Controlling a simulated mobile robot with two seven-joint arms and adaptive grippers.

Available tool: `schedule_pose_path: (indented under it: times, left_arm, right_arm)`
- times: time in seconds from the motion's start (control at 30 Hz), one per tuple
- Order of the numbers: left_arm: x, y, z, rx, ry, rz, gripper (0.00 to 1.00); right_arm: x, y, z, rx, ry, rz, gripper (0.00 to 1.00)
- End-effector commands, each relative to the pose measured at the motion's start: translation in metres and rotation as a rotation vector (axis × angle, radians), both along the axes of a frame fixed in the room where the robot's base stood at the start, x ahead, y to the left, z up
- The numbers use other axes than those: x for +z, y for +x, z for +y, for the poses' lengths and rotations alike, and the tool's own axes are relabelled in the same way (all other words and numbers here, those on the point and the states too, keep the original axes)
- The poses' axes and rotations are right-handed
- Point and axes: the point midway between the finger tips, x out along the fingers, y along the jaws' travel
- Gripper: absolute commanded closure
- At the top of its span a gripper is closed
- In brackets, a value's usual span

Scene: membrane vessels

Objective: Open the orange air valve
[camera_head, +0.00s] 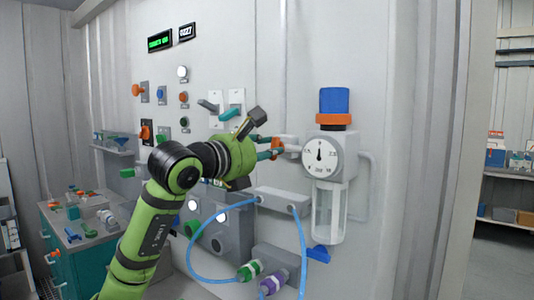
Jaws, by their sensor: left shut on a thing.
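The orange air valve (277,143) shows as a small orange handle at the grey fitting left of the air regulator (321,157). My left gripper (276,148) reaches in from the left and is shut on this handle. The fingers hide part of the handle, so its exact angle is hard to tell. The regulator has a round white gauge, a blue knob (334,101) with an orange ring on top, and a clear bowl below. My right gripper is not in view.
Switches and buttons cover the panel behind my arm. A blue hose (303,245) loops below the gripper to a grey block with green and purple fittings (271,283). A teal cabinet (88,254) with small items stands at left. A doorway opens at right.

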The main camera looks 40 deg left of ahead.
Motion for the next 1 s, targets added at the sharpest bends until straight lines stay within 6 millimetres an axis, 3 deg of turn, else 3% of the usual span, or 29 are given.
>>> schedule_pose_path:
  times: [0.6,0.63,0.7,1.0]
  left_arm:
    - [-0.0015,0.0006,-0.0003,-0.001,-0.048,0.008,1.0]
    - [-0.0016,0.0006,-0.0003,-0.001,-0.048,0.008,0.75]
    - [-0.0015,0.0006,-0.0003,-0.001,-0.047,0.007,0.55]
    - [-0.0009,0.0,-0.0002,-0.001,-0.045,0.005,0.55]
  right_arm:
    - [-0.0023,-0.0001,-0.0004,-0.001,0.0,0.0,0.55]
    - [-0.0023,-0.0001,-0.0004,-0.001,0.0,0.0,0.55]
    - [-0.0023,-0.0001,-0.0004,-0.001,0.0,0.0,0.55]
    - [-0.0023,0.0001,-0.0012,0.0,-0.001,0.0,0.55]
